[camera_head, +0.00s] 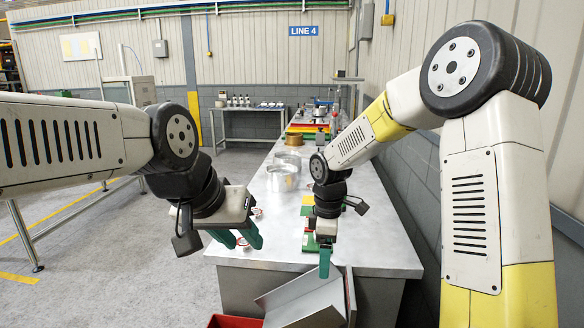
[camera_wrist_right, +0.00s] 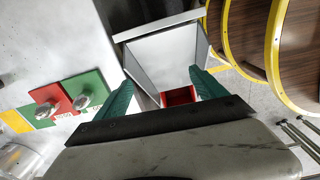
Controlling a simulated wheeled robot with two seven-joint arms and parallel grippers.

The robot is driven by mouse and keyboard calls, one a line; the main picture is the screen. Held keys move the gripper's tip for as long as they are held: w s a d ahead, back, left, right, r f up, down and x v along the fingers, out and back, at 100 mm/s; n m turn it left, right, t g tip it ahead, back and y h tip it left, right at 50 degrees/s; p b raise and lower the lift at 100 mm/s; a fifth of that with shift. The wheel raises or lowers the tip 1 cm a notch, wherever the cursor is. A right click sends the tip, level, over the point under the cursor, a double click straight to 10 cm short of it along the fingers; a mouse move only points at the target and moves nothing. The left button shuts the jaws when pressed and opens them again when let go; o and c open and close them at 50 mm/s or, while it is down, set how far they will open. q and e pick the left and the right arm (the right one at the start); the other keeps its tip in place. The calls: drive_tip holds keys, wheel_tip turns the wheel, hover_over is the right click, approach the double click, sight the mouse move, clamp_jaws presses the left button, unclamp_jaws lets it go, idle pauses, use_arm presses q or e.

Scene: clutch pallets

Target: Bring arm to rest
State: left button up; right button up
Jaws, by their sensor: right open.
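My left arm comes in from the left, and its gripper (camera_head: 238,240) hangs over the near left edge of the metal bench (camera_head: 270,235). My right gripper (camera_head: 325,262) hangs over the near end of the bench, above a metal chute (camera_head: 305,302). In the right wrist view the right gripper (camera_wrist_right: 162,92) has its green fingers wide apart, with the chute (camera_wrist_right: 160,58) beyond them and nothing held.
A red bin (camera_head: 232,321) stands below the bench front and also shows through the chute (camera_wrist_right: 178,96). Red and green pads (camera_wrist_right: 85,90) with metal parts lie on the bench. Shiny metal cylinders (camera_head: 282,177) stand farther back. A grey wall runs close along the right.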

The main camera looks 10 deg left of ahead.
drive_tip(key=s+d+r+m+t+y, duration=0.1)
drive_tip(key=s+d+r+m, duration=0.3)
drive_tip(key=r, duration=0.2)
drive_tip(key=s+d+r+m+t, duration=0.2)
drive_tip(key=s+d+r+m, duration=0.25)
drive_tip(key=r, duration=0.25)
drive_tip(key=s+d+r+m+t+y, duration=0.1)
drive_tip(key=s+d+r+m+t, duration=0.2)
drive_tip(key=s+m, duration=0.5)
drive_tip(key=s+d+r, duration=0.1)
drive_tip(key=s, duration=0.1)
drive_tip(key=shift+s+d, duration=0.3)
drive_tip(key=shift+s, duration=0.05)
